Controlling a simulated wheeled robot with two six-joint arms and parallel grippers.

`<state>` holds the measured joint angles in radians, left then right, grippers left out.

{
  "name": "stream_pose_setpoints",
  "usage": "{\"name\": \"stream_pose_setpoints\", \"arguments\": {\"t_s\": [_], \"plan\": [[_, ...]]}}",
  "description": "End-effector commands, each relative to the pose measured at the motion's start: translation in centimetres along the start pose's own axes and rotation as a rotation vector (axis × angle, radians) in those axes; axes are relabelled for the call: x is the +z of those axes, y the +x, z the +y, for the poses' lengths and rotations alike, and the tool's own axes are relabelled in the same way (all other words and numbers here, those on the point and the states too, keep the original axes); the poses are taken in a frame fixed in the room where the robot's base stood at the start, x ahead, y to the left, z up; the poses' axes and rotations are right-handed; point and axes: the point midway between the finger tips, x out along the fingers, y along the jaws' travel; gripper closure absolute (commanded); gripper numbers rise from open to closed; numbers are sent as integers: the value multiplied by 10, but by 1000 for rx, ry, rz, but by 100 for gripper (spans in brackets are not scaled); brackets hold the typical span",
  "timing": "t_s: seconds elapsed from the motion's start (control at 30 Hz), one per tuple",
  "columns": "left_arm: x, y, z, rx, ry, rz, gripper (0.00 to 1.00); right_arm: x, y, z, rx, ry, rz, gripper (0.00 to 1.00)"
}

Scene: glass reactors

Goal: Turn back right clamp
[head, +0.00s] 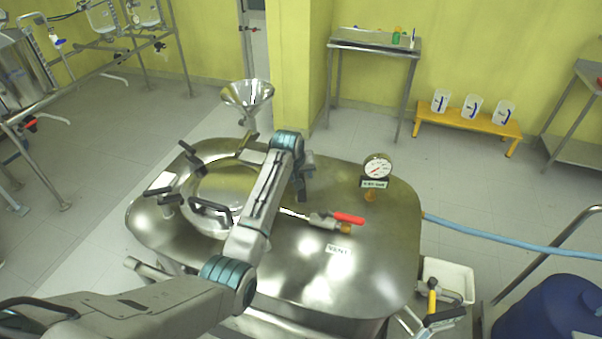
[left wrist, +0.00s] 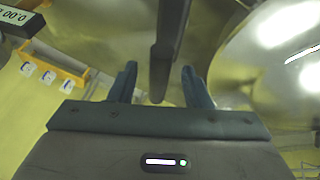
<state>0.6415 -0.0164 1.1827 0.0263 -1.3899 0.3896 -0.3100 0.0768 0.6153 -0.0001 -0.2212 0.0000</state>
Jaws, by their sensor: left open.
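My left arm reaches over the steel reactor top (head: 300,265) from the lower left. My left gripper (head: 301,188) points down just right of the round lid (head: 212,185), partly hidden by its own wrist. In the left wrist view the gripper (left wrist: 160,85) is open. A dark clamp handle (left wrist: 167,45) shows between the two fingers, with gaps on both sides. This clamp is hidden behind my arm in the head view, so I cannot tell how it is turned there. Other black-handled clamps (head: 190,155) stand around the lid. My right gripper is not in view.
A vent valve with a red lever (head: 347,218) and a pressure gauge (head: 377,167) stand right of the gripper. A steel funnel (head: 248,95) rises behind the lid. A blue hose (head: 500,239) runs off to the right.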

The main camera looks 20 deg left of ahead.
Motion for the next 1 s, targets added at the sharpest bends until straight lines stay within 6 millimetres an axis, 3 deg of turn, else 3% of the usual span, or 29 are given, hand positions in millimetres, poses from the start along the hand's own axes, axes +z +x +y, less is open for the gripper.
{"name": "stream_pose_setpoints", "arguments": {"t_s": [0.2,0.5,0.53,0.73,1.0], "plan": [[0,16,0,0,0,0,56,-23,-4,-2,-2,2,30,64],[0,19,0,0,0,1,56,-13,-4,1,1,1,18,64],[0,19,0,0,0,1,58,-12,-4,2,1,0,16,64],[0,18,1,2,0,1,97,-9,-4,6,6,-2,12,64],[-3,20,2,9,10,0,100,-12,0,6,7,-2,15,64]]}}
